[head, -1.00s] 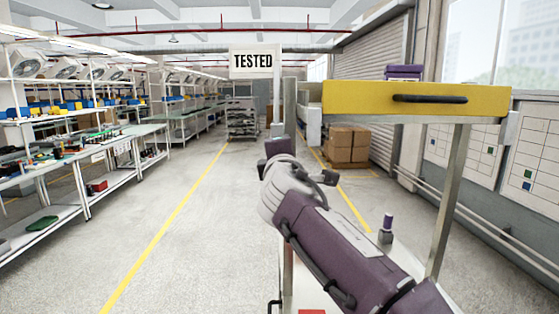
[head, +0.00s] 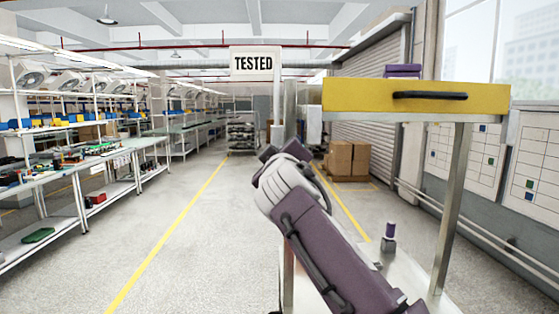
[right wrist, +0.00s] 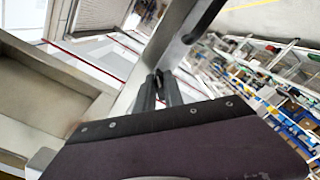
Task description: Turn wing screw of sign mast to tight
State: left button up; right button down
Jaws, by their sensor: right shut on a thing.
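The white sign (head: 252,63) reading TESTED stands upright in the head view. A slim pale mast (head: 277,95) runs down at its right edge and passes behind my right gripper. My right gripper (head: 268,152), on its purple and grey wrist, is at the mast's lower visible part. In the right wrist view the two dark fingers (right wrist: 159,82) are close together beside a pale metal bar (right wrist: 172,45). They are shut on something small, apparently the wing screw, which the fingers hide. Its tightness cannot be seen. My left gripper is out of view.
A metal-framed cart with a yellow drawer (head: 415,97) stands close on the right. A small purple-topped knob (head: 390,230) sits on its lower surface. Workbenches (head: 85,165) line the left. Cardboard boxes (head: 348,158) stand behind. The floor aisle (head: 190,225) is clear.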

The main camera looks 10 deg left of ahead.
jog(key=m+b, duration=0.1)
jog(key=m, duration=0.7)
jog(key=shift+a+f+m, duration=0.1)
jog(key=shift+a+m, duration=0.05)
jog(key=shift+m, duration=0.25)
dwell(0.3)
jog(key=c, duration=1.4)
grip_release()
jog(key=shift+c, duration=0.2)
jog(key=b+v, duration=0.5)
jog(key=v, duration=0.4)
